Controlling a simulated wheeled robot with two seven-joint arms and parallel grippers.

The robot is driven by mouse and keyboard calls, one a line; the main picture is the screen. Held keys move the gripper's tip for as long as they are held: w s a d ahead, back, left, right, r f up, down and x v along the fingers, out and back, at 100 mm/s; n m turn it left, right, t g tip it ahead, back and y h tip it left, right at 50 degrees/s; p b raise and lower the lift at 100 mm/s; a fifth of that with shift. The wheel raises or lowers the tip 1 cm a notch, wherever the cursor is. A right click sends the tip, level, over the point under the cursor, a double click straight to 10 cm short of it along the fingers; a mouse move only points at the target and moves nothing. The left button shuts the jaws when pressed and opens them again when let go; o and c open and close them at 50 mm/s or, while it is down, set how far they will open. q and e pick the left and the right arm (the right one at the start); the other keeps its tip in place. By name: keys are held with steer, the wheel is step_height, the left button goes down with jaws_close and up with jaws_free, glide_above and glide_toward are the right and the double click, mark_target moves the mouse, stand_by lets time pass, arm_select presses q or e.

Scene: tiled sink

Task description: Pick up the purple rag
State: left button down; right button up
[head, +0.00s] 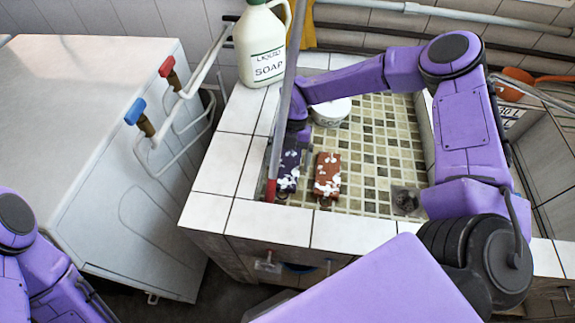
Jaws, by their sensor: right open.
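The purple rag (288,172) is dark and spotted with white foam. It lies in the tiled sink (375,150) near the left wall, partly behind a thin grey pipe. A reddish-brown foamy piece (327,172) lies just to its right, a small gap apart. My right arm reaches over the sink from the right, and its gripper (296,140) points down at the rag's far end. It is open; its fingers are mostly hidden behind the pipe and wrist, and I cannot tell if they touch the rag. My left gripper is out of view; only arm links show at lower left.
The grey pipe (283,110) with a red end crosses in front of my right gripper. A white tub (331,112) sits close behind. A soap jug (261,45) stands on the back-left ledge. A drain (405,200) is at the right. The front ledge (268,222) is clear.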

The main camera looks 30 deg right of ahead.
steer(key=shift+s+a+f, duration=0.15)
steer(key=shift+f, duration=0.55)
steer(key=c, duration=1.1)
steer(key=shift+r, duration=0.1)
